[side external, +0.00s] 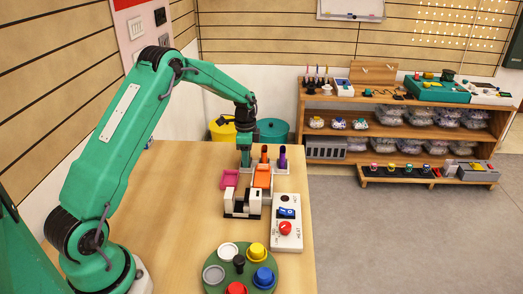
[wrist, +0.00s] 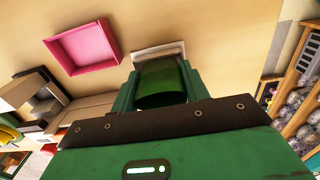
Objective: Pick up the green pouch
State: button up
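The green pouch (wrist: 162,84) shows in the wrist view as a dark green rounded shape between the fingers of my gripper (wrist: 160,92). The fingers flank it on the left and right, and I see no clear gap. Whether they press on it I cannot tell. In the side view my gripper (side external: 245,159) points down at the far end of the table, left of an orange upright item (side external: 264,154). There the pouch cannot be told apart from my green fingers. In the wrist view a pale rim (wrist: 158,48) shows just beyond the pouch.
A pink tray (side external: 229,180) and an orange tray (side external: 263,177) lie in front of my gripper. A purple upright item (side external: 282,158) stands to the right. A black-and-white fixture (side external: 242,203), a switch box (side external: 286,225) and a round green button plate (side external: 239,270) are nearer. The table's left middle is clear.

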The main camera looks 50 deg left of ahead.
jog(key=shift+c, duration=0.4)
jog(key=shift+r, duration=5.05)
jog(key=shift+s+d, duration=0.25)
jog(key=shift+d, duration=0.25)
jog(key=s+d+f, duration=0.2)
jog(key=s+d, duration=1.1)
jog(key=s, duration=0.1)
jog(key=shift+d, duration=0.25)
jog(key=shift+f, duration=0.25)
jog(key=shift+f, duration=2.3)
